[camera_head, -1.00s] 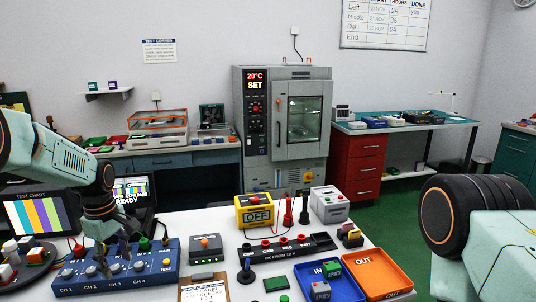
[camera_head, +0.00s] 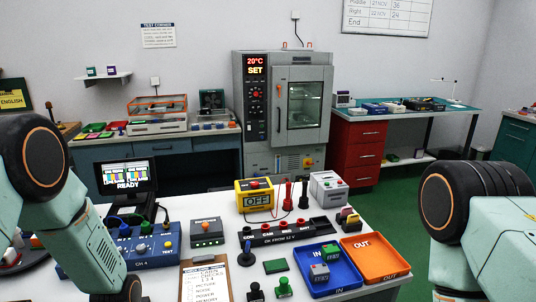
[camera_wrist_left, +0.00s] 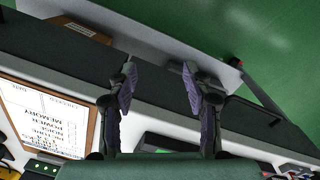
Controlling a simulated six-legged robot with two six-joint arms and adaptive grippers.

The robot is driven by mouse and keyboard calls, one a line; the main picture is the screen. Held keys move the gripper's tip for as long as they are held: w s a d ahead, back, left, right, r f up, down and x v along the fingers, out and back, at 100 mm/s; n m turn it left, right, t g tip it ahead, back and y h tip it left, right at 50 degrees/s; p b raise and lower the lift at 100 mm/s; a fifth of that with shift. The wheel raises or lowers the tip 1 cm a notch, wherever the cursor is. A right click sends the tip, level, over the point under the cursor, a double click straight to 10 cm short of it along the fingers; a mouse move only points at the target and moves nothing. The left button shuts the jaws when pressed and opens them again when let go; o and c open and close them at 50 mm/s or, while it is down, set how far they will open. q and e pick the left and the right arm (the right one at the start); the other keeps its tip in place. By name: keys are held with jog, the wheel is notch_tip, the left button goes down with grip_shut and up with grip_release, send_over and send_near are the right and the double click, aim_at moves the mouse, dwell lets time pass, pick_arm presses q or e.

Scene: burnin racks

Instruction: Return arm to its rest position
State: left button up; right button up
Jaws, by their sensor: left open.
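My left arm comes in from the left in the head view and is bent, with its wrist low by the table's front edge. The left gripper itself is below the picture there. In the left wrist view my left gripper (camera_wrist_left: 158,85) is open and empty, its two fingers apart over the front edge of the white table. The clipboard with its checklist (camera_wrist_left: 45,115) is left of the fingers in that view. In the head view the clipboard (camera_head: 206,283) lies just right of my left wrist. My right arm is at the right edge of the head view; its gripper is out of view.
The blue channel box (camera_head: 168,242) is partly hidden behind my left arm. A grey box (camera_head: 206,232), a yellow OFF box (camera_head: 255,196), the blue IN tray (camera_head: 352,280) and the orange OUT tray (camera_head: 398,268) stand on the table. Green floor (camera_wrist_left: 240,30) shows in the wrist view.

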pick_arm(q)
jog(key=s+d+f+m, duration=0.1)
jog(key=s+d+m, duration=0.15)
jog(key=s, duration=0.95)
jog(key=s+d+f+m, duration=0.1)
jog(key=s+m, duration=0.3)
jog(key=s, duration=0.9)
notch_tip(320, 180, down, 12)
jog(key=b, duration=1.3)
jog(key=shift+f+m, duration=0.25)
jog(key=shift+m, duration=0.1)
jog(key=shift+s+d+y, duration=0.1)
jog(key=shift+s+y, duration=0.1)
jog(key=shift+y, duration=0.1)
